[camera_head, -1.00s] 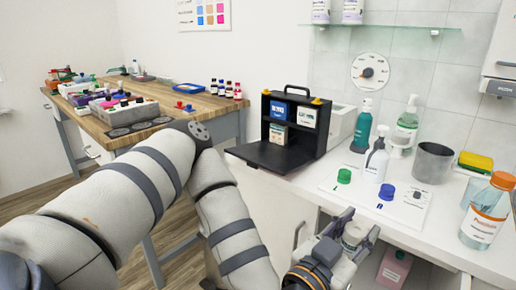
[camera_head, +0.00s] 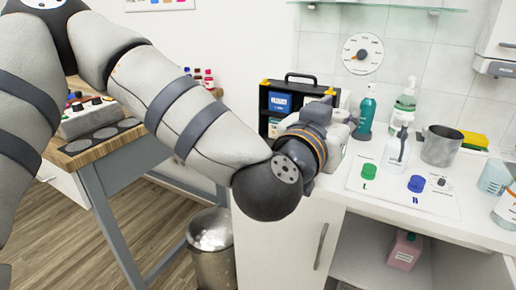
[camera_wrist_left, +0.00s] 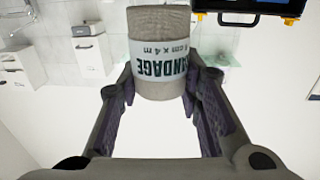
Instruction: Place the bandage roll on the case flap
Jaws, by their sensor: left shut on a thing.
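My left gripper (camera_head: 322,112) is in front of the black case (camera_head: 265,92) on the white counter. In the left wrist view, the gripper (camera_wrist_left: 162,82) is shut on the bandage roll (camera_wrist_left: 160,68), a beige roll with a white printed label that appears upside down. The roll lies between both fingers, clear of any surface I can see. In the head view the roll cannot be made out. The case also shows upside down at the top right of the wrist view (camera_wrist_left: 240,19). The case flap is hidden behind my arm. My right gripper is not in view.
To the right on the counter stand a teal bottle (camera_head: 367,112), a pump bottle (camera_head: 396,152), a grey cup (camera_head: 440,148) and a white panel (camera_head: 385,195) with green and blue knobs. A metal bin (camera_head: 212,245) stands on the floor. A glass shelf (camera_head: 400,7) hangs above.

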